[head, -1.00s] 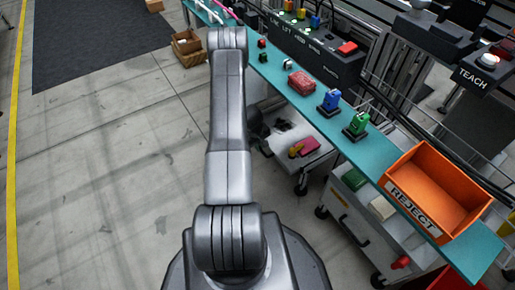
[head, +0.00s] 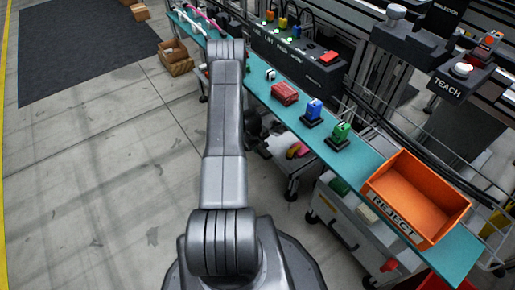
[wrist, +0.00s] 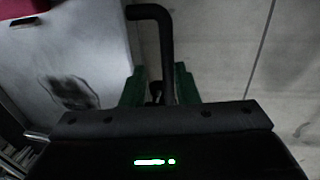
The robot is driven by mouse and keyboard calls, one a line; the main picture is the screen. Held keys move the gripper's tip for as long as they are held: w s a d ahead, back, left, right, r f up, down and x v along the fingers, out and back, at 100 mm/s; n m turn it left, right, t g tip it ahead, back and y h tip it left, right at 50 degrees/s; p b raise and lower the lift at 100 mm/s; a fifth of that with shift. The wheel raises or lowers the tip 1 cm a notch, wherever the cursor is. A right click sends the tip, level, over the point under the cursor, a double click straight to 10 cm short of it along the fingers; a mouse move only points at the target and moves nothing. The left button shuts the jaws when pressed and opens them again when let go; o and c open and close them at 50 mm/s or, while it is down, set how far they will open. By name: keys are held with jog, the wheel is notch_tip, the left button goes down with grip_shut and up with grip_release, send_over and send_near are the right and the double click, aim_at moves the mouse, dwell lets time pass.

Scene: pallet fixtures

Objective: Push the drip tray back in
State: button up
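A pale tray with a dark stain, which looks like the drip tray (wrist: 50,65), fills the left of the wrist view. A black bent handle (wrist: 165,50) stands off the tray's right edge in the wrist view. My gripper (wrist: 157,87) has two green fingertips set apart, one each side of the handle. The handle is nearer the right finger; whether it touches is unclear.
The teal bench (head: 357,155) carries a red block (head: 285,94), a blue block (head: 314,109), a green block (head: 341,132) and an orange REJECT bin (head: 415,195). A wheeled cart (head: 335,222) stands under it. The floor on the left is clear up to cardboard boxes (head: 175,60).

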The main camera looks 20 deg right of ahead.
jog(key=shift+a, duration=0.1)
notch_tip(320, 180, up, 14)
jog(key=s+a+p, duration=0.1)
jog(key=a+p, duration=0.1)
jog(key=p, duration=0.1)
jog(key=shift+a+f+p, duration=0.2)
jog(key=shift+p, duration=0.1)
jog(key=shift+f, duration=0.1)
jog(key=f+b, duration=0.1)
jog(key=f, duration=0.3)
jog(key=d+f+b, duration=0.1)
jog(key=f, duration=0.4)
jog(key=d+f+b, duration=0.1)
jog(key=f, duration=0.3)
jog(key=shift+w+d+f+b, duration=0.1)
jog(key=shift+w+f+b, duration=0.25)
jog(key=shift+w, duration=0.05)
jog(key=shift+r, duration=0.2)
